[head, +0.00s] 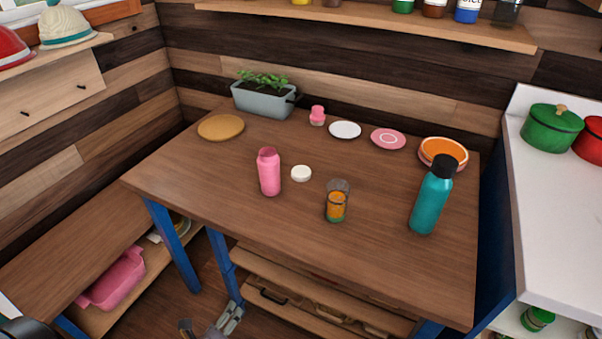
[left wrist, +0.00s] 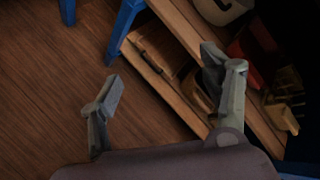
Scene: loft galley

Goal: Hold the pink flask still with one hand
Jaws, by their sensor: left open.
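The pink flask (head: 269,173) stands upright on the wooden table (head: 200,181) in the head view, left of the table's middle. No gripper touches it. My left gripper (head: 210,324) is at the bottom edge of the head view, low in front of the table and well below the flask. In the left wrist view the left gripper (left wrist: 163,72) has its fingers wide apart with nothing between them, over the floor and the shelves under the table. The flask is not in that view. My right gripper is not in view.
A white round lid (head: 301,173) lies right of the flask. An orange-filled jar (head: 336,207) and a teal bottle (head: 431,203) stand further right. Plates, a small pink item (head: 317,115) and a planter (head: 264,99) are behind. The table's front left is bare.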

